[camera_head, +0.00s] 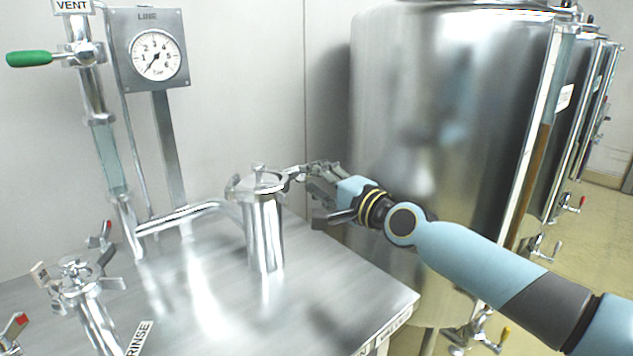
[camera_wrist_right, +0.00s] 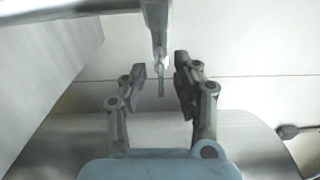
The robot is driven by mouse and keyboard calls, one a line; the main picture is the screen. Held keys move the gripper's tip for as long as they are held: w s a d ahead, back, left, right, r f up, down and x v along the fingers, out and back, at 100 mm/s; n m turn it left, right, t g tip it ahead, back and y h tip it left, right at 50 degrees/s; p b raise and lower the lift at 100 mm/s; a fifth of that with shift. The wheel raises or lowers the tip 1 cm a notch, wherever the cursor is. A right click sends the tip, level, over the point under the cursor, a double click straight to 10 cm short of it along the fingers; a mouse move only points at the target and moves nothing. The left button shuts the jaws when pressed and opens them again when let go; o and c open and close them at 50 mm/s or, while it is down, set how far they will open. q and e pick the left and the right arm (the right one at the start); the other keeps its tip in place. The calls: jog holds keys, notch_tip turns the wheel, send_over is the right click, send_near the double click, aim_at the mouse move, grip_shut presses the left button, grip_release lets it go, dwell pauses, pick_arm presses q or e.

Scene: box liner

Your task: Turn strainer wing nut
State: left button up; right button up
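The strainer (camera_head: 264,235) is an upright steel cylinder on the steel table, with a lid and a clamp ring at its top. My right gripper (camera_head: 290,176) reaches in from the right at the height of the clamp, close to its right side. The wing nut is small there and hard to tell apart from the fingers in the head view. In the right wrist view, my right gripper (camera_wrist_right: 160,82) is open, one finger on each side of a narrow steel piece (camera_wrist_right: 158,45), which looks like the wing nut's side of the clamp. Gaps show between it and both fingers. My left gripper is not in view.
The steel table (camera_head: 340,285) has free room right of the strainer. A second fitting with wing-shaped handles (camera_head: 80,270) stands front left, near a RINSE label. A pressure gauge (camera_head: 156,55) and green-handled vent valve (camera_head: 30,58) stand behind left. A large tank (camera_head: 450,110) stands behind my right arm.

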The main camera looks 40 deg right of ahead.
jog(key=shift+c, duration=0.4)
grip_shut()
jog(key=shift+n, duration=0.4)
jog(key=shift+f+n+b, duration=0.1)
jog(key=shift+n+b, duration=2.25)
jog(key=shift+n, duration=6.75)
